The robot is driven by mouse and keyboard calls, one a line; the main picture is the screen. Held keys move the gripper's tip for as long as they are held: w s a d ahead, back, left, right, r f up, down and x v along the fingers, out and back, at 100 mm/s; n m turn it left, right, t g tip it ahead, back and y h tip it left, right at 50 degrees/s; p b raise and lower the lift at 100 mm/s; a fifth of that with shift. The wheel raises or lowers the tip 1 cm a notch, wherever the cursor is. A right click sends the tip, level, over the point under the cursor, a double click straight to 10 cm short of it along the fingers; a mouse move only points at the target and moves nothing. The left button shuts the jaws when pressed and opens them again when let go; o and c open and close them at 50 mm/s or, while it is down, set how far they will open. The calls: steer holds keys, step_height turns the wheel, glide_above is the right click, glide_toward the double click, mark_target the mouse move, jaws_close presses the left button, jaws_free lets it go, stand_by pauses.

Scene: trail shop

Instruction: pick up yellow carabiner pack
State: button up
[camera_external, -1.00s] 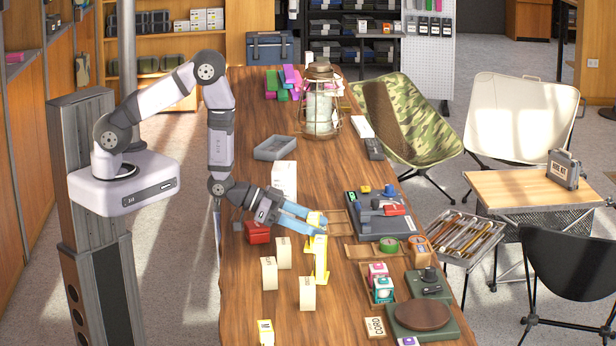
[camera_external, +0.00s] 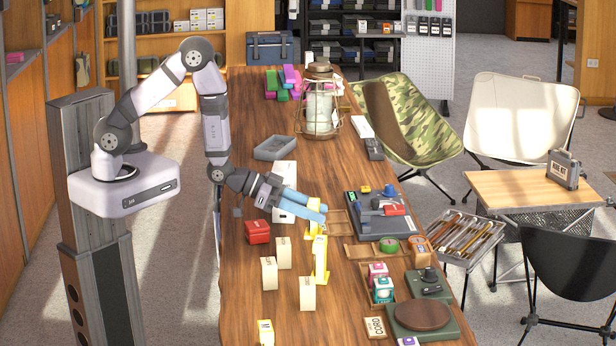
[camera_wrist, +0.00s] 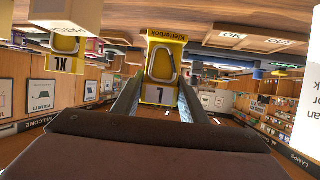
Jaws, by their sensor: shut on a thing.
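My gripper (camera_external: 319,213) is above the middle of the wooden table, its pale blue fingers pointing right and slightly down. In the wrist view its fingers (camera_wrist: 162,98) are shut on a yellow carabiner pack (camera_wrist: 163,55) with a metal carabiner on its front and an "L" label. In the external view the fingers partly hide this pack (camera_external: 314,230). Another yellow pack (camera_external: 320,258) stands on the table just in front of it. A yellow pack labelled "XL" (camera_wrist: 66,48) shows at the left of the wrist view.
Several cream boxes (camera_external: 283,252) and a red box (camera_external: 257,231) stand left of the packs. Wooden trays (camera_external: 337,222) and a dark device (camera_external: 380,216) with red and blue parts lie to the right.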

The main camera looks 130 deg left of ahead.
steer(key=shift+r, duration=3.15)
steer(key=shift+r+p, duration=0.3)
steer(key=shift+r, duration=0.25)
steer(key=s+a+r+n+g+y+p, duration=0.15)
steer(key=r+p, duration=0.25)
steer(key=r, duration=0.4)
steer(key=a+r+n+g+y+p, duration=0.1)
steer(key=a+r+p, duration=0.25)
steer(key=r, duration=0.45)
steer(key=s+a+f+n+g+y+p, duration=0.15)
steer(key=s+n+g, duration=0.25)
steer(key=s, duration=0.5)
steer(key=s+a+n+g+y, duration=0.25)
steer(key=s+n+g, duration=0.25)
steer(key=s, duration=0.3)
step_height(320, 180, down, 6)
steer(key=shift+a, duration=0.45)
steer(key=shift+f+h, duration=0.2)
steer(key=shift+h, duration=0.05)
